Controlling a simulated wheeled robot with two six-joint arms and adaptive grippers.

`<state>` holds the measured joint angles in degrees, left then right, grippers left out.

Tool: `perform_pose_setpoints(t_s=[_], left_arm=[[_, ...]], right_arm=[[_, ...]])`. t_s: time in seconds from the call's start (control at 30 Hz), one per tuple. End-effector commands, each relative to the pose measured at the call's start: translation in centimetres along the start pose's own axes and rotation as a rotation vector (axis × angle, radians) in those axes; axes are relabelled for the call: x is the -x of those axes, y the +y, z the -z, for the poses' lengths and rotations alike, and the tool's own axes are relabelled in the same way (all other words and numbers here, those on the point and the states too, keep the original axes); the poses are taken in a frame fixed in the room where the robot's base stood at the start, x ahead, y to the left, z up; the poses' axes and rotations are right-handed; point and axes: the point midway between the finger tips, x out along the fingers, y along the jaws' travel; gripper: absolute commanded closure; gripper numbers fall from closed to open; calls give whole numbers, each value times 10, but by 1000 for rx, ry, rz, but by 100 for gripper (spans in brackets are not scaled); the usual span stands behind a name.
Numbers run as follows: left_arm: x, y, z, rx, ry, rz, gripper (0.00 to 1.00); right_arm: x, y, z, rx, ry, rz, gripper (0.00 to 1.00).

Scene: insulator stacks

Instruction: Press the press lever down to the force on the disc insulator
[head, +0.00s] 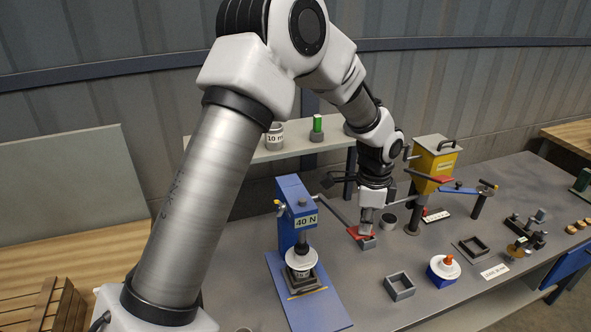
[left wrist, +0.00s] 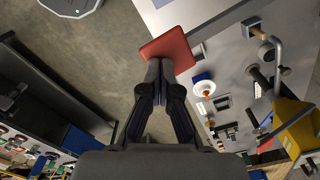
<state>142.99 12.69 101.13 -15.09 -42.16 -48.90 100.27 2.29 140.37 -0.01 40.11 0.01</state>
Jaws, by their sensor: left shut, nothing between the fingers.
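The blue press (head: 293,212) carries a "40 N" plate and stands on a blue base. Under its ram a white disc insulator (head: 300,262) sits upright on a dark square block. The press lever (head: 338,213) slopes down to the right from the press head and ends in a red pad (head: 357,233). My left gripper (head: 366,228) points down at the red pad, fingers shut and empty. In the left wrist view the shut fingertips (left wrist: 160,66) overlap the edge of the red pad (left wrist: 172,48); I cannot tell whether they touch. My right gripper is not in view.
A yellow device (head: 436,160) with a red-and-blue arm stands behind right. An open square frame (head: 399,286), a blue-and-white part with an orange top (head: 443,268) and another square frame (head: 472,249) lie on the grey bench. A shelf (head: 230,153) runs behind. Bench between press and frame is clear.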

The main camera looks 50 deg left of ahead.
Motion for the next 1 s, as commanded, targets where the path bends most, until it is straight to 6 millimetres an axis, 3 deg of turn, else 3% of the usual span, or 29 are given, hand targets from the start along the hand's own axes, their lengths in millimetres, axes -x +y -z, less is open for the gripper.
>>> perform_pose_setpoints(t_s=[0.6, 1.0], left_arm=[[51, 0, 0, 0, 0, 1, 100], [56, 0, 0, 0, -1, 0, 100]], right_arm=[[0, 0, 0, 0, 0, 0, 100], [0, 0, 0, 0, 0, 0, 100]])
